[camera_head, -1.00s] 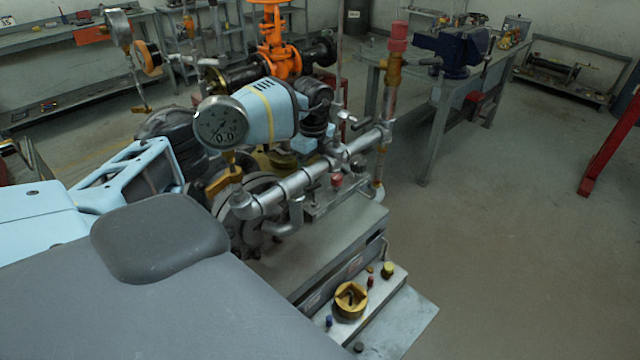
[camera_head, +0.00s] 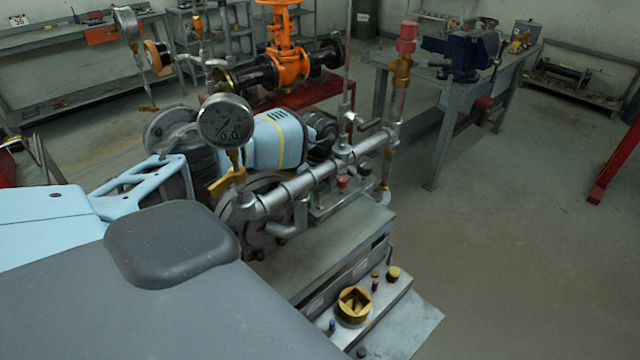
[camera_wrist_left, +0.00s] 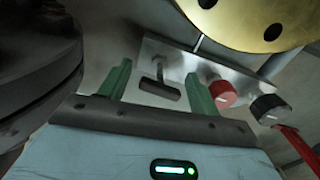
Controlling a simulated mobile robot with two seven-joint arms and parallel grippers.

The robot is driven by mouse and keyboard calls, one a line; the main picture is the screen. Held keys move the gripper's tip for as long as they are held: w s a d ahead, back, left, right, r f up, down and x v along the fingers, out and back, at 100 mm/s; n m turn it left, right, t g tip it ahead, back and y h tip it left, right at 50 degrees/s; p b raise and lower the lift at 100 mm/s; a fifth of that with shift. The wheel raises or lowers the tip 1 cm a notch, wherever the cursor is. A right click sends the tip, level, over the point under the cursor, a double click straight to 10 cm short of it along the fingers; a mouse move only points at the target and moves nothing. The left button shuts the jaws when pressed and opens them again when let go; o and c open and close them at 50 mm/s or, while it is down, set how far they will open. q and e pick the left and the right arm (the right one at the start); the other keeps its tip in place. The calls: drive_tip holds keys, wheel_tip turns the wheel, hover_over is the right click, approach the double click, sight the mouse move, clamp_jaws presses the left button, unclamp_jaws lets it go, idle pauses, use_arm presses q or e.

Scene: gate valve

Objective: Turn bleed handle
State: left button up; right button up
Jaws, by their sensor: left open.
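In the left wrist view my left gripper (camera_wrist_left: 158,71) is open, with its two green fingers apart. Between and beyond them is a metal plate (camera_wrist_left: 150,50) with a small grey handle (camera_wrist_left: 160,74) above a dark slot. The handle appears between the fingers; I cannot tell whether they touch it, or for certain whether it is the bleed handle. In the head view my light blue left wrist (camera_head: 277,140) is behind the pressure gauge (camera_head: 225,121) and grey pipe (camera_head: 315,178), and its fingers are hidden. A yellow lever (camera_head: 228,180) hangs below the gauge. My right gripper is not seen.
In the wrist view, a red knob (camera_wrist_left: 222,93) and black knob (camera_wrist_left: 268,108) sit right of the fingers, with a brass flange (camera_wrist_left: 240,25) above. An orange valve (camera_head: 288,60) stands behind my wrist. Open floor (camera_head: 510,240) lies to the right.

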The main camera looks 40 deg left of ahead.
use_arm(q)
drive_tip(key=c, duration=1)
drive_tip(key=shift+m, duration=0.4)
drive_tip(key=m, duration=1.2)
drive_tip(key=shift+m+b, duration=0.3)
drive_tip(key=shift+m, duration=1.7)
